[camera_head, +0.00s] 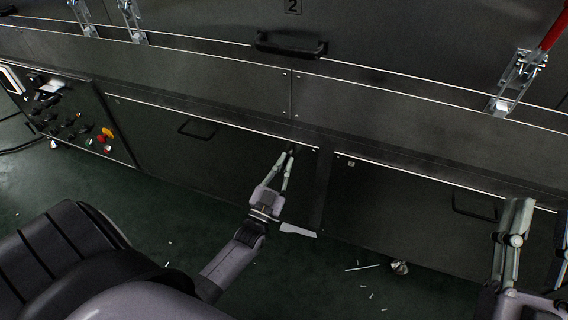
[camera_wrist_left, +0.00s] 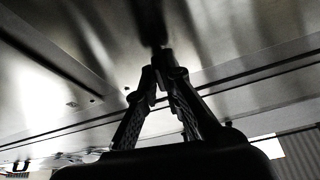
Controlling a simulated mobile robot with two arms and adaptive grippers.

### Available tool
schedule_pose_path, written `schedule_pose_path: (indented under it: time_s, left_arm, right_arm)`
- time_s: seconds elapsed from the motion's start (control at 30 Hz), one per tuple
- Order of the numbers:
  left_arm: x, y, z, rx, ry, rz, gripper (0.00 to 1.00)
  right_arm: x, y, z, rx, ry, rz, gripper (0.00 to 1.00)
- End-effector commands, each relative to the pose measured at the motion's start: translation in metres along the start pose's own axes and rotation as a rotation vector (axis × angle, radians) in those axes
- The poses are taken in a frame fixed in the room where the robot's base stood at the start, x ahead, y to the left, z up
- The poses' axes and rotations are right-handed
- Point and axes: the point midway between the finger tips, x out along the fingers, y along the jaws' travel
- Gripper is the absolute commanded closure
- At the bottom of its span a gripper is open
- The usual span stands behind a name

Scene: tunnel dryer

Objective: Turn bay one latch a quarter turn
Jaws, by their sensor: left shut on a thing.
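My left gripper (camera_head: 291,149) reaches the upper right corner of the left lower panel (camera_head: 180,150). Its fingers are closed together on a small dark latch there, mostly hidden by the fingertips. In the left wrist view the fingertips (camera_wrist_left: 161,68) meet at the dark latch (camera_wrist_left: 155,28), which is blurred and in shadow. I cannot tell the latch's angle. My right gripper (camera_head: 538,215) is at the right edge, partly cut off, with its fingers apart and empty.
The right lower panel (camera_head: 400,205) has a small latch (camera_head: 350,163) at its upper left corner and a handle (camera_head: 474,206). A control box (camera_head: 70,120) stands at the left. A black handle (camera_head: 290,45) juts out above. Small pale scraps lie on the green floor.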

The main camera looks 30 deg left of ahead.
Motion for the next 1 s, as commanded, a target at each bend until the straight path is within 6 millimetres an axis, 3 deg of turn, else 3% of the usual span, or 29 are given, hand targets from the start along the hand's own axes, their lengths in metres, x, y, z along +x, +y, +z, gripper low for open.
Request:
schedule_pose_path:
  time_s: [0.4, 0.97, 1.0]
  left_arm:
    - [-0.001, 0.002, 0.002, -0.186, -0.006, -0.077, 1.0]
    - [-0.001, 0.002, 0.002, -0.216, -0.006, -0.089, 1.0]
    - [-0.001, 0.002, 0.002, -0.216, -0.006, -0.089, 0.92]
  right_arm:
    - [-0.003, 0.002, 0.017, -0.003, -0.092, 0.006, 0.6]
    - [-0.002, 0.003, 0.018, -0.006, -0.102, 0.006, 0.6]
    - [-0.002, 0.003, 0.018, -0.006, -0.102, 0.006, 0.6]
